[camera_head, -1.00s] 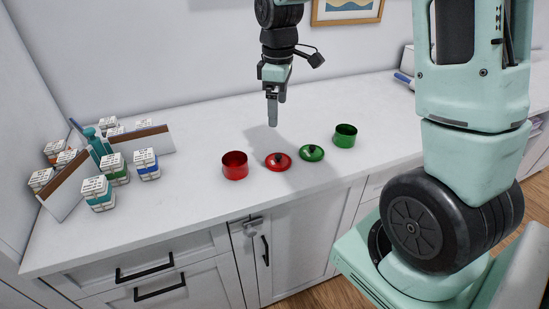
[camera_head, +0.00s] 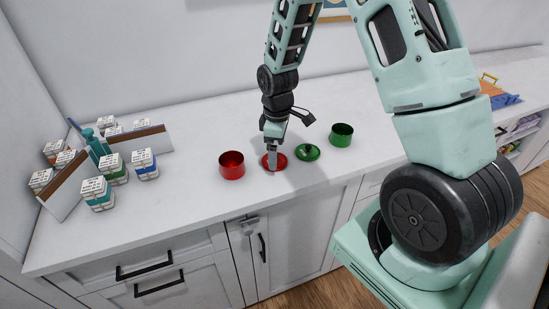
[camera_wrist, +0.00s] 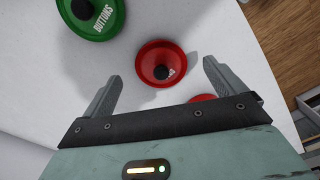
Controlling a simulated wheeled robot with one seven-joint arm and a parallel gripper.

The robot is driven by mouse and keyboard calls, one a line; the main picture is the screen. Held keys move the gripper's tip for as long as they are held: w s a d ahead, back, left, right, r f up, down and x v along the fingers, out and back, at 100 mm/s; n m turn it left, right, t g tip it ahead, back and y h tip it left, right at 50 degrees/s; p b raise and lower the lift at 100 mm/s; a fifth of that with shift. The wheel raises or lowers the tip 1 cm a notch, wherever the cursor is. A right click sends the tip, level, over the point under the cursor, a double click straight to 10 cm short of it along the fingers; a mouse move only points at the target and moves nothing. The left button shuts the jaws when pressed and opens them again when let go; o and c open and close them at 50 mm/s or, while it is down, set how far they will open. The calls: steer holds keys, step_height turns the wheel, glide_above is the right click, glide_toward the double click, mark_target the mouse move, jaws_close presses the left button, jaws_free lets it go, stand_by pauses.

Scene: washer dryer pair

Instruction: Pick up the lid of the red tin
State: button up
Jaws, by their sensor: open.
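The red lid (camera_head: 280,162) lies on the white counter, just right of the open red tin (camera_head: 232,165). In the wrist view the red lid (camera_wrist: 170,60) shows a black knob and white lettering, and lies just beyond and between my fingertips. The red tin (camera_wrist: 203,98) is partly hidden behind my gripper's body there. My gripper (camera_head: 272,166) is low over the lid and covers part of it in the head view. In the wrist view my gripper (camera_wrist: 160,78) is open, with nothing between its fingers.
A green lid (camera_head: 307,152) and an open green tin (camera_head: 341,135) stand to the right of the red lid. Several small labelled boxes (camera_head: 144,163) stand at the left around wooden-edged dividers. The counter in front of the tins is narrow but clear.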

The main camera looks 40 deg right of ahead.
steer(key=shift+f, duration=1.35)
steer(key=c, duration=1)
steer(key=shift+r, duration=0.1)
